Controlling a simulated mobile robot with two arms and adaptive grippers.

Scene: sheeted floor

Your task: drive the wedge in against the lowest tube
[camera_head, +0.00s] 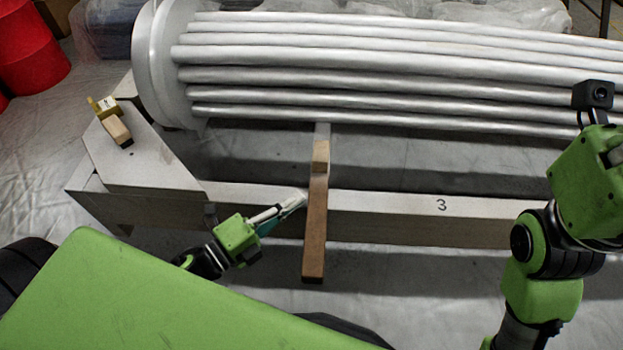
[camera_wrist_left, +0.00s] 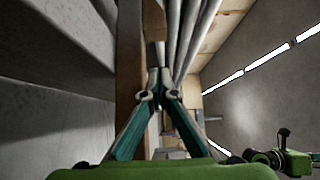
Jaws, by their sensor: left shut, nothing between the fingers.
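A light wooden wedge (camera_head: 321,157) lies on the far part of a brown wooden bar (camera_head: 315,230), just in front of the lowest tube (camera_head: 350,118). A grey strip beyond it reaches the tube; whether the wedge itself touches the tube I cannot tell. My left gripper (camera_head: 298,200) is shut and empty, its tips close to the left side of the bar. In the left wrist view its teal fingers (camera_wrist_left: 158,82) meet below the wedge (camera_wrist_left: 154,20), beside the bar (camera_wrist_left: 130,75). My right arm stands at the right; its fingertips are not clear.
A long beam (camera_head: 440,207) marked 3 runs under the bar. The tube bundle ends in a white round plate (camera_head: 158,65) at left. A wooden block (camera_head: 117,130) and a brass-coloured piece (camera_head: 104,107) sit on the corner plate. Red containers (camera_head: 30,45) stand far left.

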